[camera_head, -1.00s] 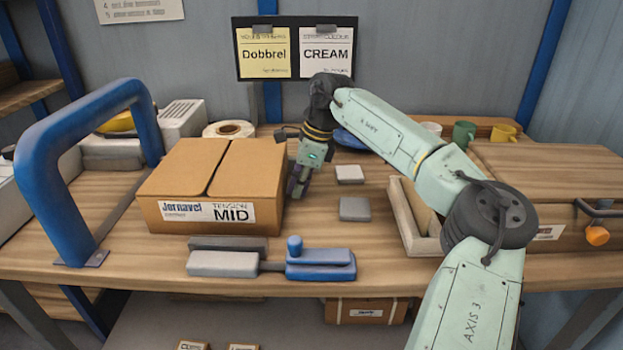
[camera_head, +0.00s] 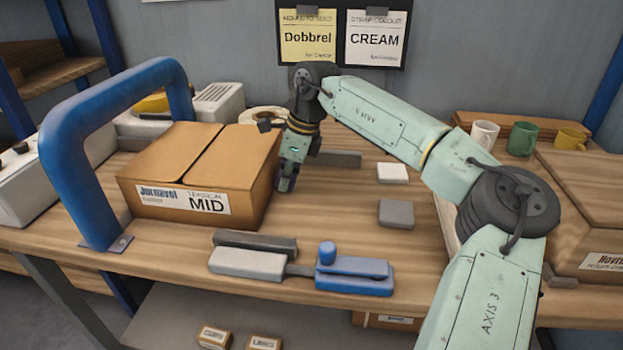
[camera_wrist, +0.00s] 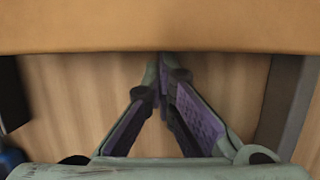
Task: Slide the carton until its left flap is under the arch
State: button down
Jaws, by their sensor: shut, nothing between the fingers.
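The brown carton (camera_head: 195,175), labelled Jornavel and MID, stands upright on the bench with two closed top flaps. Its left flap (camera_head: 168,150) lies close beside the blue arch (camera_head: 85,195); I cannot tell exactly how much of it is below the bar. The carton hides the foot of the arch's far leg. My gripper (camera_head: 286,185) is shut and empty, pointing down at the carton's right side. In the wrist view my fingertips (camera_wrist: 163,70) meet at the edge of the carton (camera_wrist: 160,28); they look to be against it.
Grey and white blocks (camera_head: 396,214) lie to the right of my gripper. A white machine (camera_head: 218,102) and a tape roll (camera_head: 262,116) stand behind. Mugs (camera_head: 522,138) stand at the back right.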

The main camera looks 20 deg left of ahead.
jog(key=s+a, duration=0.1)
jog(key=a, duration=0.1)
jog(key=s+a, duration=0.1)
jog(key=a, duration=0.2)
jog(key=s+a+r, duration=0.1)
jog(key=a, duration=0.1)
jog(key=shift+s+a+p, duration=0.2)
jog(key=shift+a+p, duration=0.1)
jog(key=shift+p, duration=0.1)
jog(key=shift+w+d, duration=0.1)
jog(key=shift+d, duration=0.05)
